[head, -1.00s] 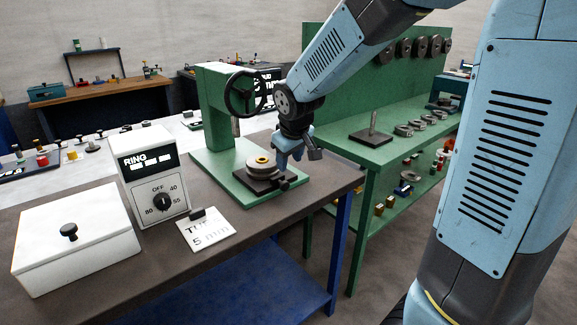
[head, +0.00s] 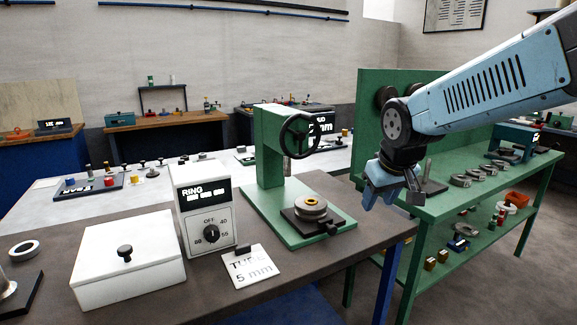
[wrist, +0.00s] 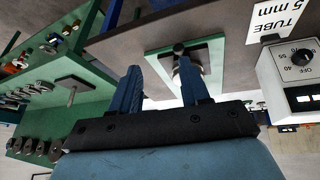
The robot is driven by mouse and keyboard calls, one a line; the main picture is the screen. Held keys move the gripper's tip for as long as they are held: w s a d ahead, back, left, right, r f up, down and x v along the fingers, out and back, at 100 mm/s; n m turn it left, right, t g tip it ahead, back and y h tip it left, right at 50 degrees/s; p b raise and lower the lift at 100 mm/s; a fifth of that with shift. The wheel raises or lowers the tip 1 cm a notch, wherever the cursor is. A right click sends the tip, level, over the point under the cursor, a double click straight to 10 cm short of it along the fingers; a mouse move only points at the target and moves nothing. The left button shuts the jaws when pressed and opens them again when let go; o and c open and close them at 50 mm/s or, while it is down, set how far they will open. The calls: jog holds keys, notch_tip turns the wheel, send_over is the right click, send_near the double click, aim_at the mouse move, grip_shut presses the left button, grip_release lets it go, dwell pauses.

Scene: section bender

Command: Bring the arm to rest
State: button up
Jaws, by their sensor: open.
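My gripper (head: 388,196) hangs from my blue arm at the right of the head view, in front of the green shelf unit. It is right of the green section bender (head: 270,150) and clear of it. In the wrist view my gripper (wrist: 165,85) shows two blue fingers spread apart with nothing between them. The bender has a dark handwheel (head: 298,136) and a stack of round dies (head: 311,208) on its base. In the wrist view the bender's base (wrist: 213,52) lies beyond the right finger.
A white box (head: 125,262) with a black knob, a RING control box (head: 205,205) and a TUBE 5 mm card (head: 251,267) stand on the brown bench. The green shelf unit (head: 440,215) holds grey rings and a post. Free floor shows at the lower right.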

jog(key=s+d+r+m, duration=0.1)
jog(key=s, duration=0.6)
jog(key=s+d+r+m, duration=0.2)
jog(key=s, duration=0.5)
jog(key=shift+s, duration=0.15)
jog(key=shift+d, duration=0.1)
dwell(1.2)
